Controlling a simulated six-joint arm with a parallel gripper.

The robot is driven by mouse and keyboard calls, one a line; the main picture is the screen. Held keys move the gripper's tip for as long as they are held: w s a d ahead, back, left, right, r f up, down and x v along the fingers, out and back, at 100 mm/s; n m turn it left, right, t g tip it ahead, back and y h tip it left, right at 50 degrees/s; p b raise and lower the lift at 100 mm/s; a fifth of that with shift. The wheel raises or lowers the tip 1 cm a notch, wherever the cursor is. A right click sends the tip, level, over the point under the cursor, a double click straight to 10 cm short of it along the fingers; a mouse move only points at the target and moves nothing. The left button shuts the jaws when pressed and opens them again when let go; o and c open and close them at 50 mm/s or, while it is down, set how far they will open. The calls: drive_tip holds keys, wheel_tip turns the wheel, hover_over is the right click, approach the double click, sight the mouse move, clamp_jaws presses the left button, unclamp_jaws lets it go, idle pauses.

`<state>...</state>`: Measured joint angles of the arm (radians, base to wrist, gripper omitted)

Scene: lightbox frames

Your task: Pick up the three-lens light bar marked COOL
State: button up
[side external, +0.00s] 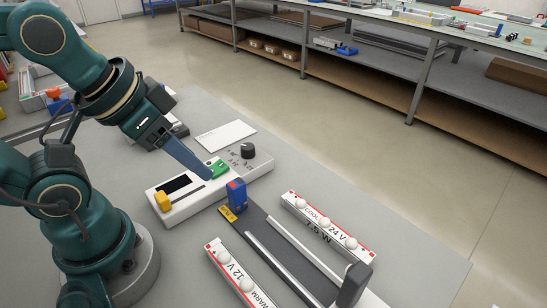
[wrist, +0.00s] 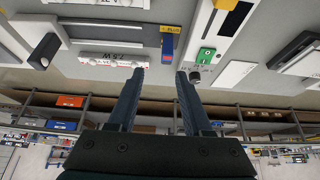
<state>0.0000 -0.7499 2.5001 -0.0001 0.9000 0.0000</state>
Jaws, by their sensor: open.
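The light bar marked COOL (side external: 335,233) is white with red edging and three round lenses. It also reads 24 V and 7.5 W and lies right of the dark rail frame in the side view. In the wrist view the bar (wrist: 105,61), lettered 7.5 W, lies just left of the left fingertip. A second bar marked WARM and 12 V (side external: 236,274) lies on the frame's other side; a similar white bar shows at the top left of the wrist view. My gripper (wrist: 160,75) is open with nothing between its fingers. In the side view my gripper (side external: 210,176) is above the white control box.
The white control box (side external: 177,205) has a dark display, a black knob, a yellow slider and a green piece. The dark rail frame (side external: 270,244) carries a blue and red block (side external: 236,194) at one end and a dark upright block (side external: 354,283) at the other. A white card (side external: 226,135) lies behind.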

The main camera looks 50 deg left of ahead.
idle(0.4)
drive_tip(key=o, duration=0.4)
drive_tip(key=shift+c, duration=0.2)
